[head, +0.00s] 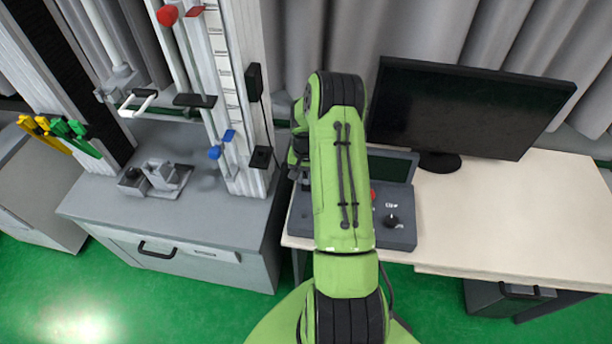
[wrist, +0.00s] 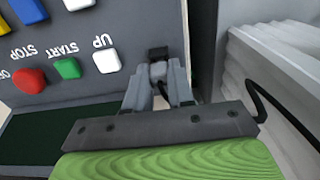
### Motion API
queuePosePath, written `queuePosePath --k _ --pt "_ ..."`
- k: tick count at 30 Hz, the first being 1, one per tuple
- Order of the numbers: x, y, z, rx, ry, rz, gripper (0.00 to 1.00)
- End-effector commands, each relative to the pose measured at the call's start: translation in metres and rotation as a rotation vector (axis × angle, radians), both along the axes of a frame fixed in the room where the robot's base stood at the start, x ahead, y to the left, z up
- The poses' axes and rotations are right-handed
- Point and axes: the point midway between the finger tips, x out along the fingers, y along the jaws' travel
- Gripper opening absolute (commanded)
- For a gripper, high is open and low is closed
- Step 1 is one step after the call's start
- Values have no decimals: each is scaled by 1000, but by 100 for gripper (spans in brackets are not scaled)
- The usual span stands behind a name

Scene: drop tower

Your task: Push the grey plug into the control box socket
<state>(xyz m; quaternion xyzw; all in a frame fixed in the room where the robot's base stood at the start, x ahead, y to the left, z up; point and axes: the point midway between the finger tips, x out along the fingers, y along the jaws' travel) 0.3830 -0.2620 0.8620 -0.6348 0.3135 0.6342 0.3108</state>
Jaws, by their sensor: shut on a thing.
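The control box (head: 405,238) stands on the desk, partly hidden behind my green arm in the head view. In the wrist view its dark grey panel (wrist: 118,28) fills the upper left. My gripper (wrist: 158,80) is shut on the grey plug (wrist: 158,70), whose small body shows between the two fingers. A black socket (wrist: 158,53) on the panel lies right at the plug's far end. The plug looks lined up with it and close or touching; I cannot tell how deep it sits. In the head view my arm hides the plug and socket.
Red, green and white buttons (wrist: 67,68) lie left of my fingers. A black cable (wrist: 262,95) loops on the right, near a pale ribbed surface (wrist: 275,75). The drop tower (head: 225,90) stands left. The desk (head: 530,210) is clear at right.

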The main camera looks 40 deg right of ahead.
Motion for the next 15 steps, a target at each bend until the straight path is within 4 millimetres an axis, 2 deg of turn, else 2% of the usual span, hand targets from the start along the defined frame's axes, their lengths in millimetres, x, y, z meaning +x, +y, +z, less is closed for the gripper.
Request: queuePosePath --k 13,14,15 --pt "0 0 -4 0 0 0 2" --pt "0 0 -4 0 0 0 24" --pt "0 0 -3 0 0 0 30"
